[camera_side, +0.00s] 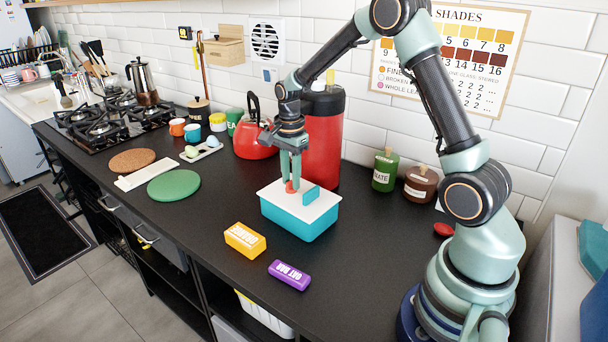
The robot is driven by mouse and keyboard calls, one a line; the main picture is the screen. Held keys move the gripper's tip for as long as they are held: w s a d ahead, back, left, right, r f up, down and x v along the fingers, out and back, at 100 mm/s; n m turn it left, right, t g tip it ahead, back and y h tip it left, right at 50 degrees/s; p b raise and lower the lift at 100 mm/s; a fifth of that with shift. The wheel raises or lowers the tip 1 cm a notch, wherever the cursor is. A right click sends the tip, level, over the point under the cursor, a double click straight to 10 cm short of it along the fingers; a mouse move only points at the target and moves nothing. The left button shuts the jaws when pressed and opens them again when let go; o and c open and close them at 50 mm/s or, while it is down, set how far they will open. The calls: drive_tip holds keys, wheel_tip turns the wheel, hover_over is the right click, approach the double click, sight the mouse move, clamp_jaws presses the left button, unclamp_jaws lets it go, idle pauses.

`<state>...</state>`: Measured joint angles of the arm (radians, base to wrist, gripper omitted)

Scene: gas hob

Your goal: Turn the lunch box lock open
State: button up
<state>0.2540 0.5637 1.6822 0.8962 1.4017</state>
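The lunch box (292,222) is a teal tub with a white lid (318,208), standing upright on the black counter right of centre. A small red lock (291,187) sits on the lid towards its left. A teal upright tab (311,195) stands on the lid to the right of the lock. My gripper (291,178) points straight down over the lid, its pale green fingers at the red lock. The fingers partly hide the lock, so its turn angle is unclear. I cannot tell whether they are closed tightly on it.
A yellow box (245,239) and a purple bar (289,275) lie in front of the lunch box. A tall red canister (323,140) and a red kettle (255,140) stand close behind. Green and brown jars are behind right.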

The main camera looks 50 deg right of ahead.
clamp_jaws()
drive_tip(key=shift+n, duration=0.6)
drive_tip(key=n, duration=0.7)
drive_tip(key=shift+n, duration=0.3)
drive_tip(key=n, duration=0.9)
idle(0.4)
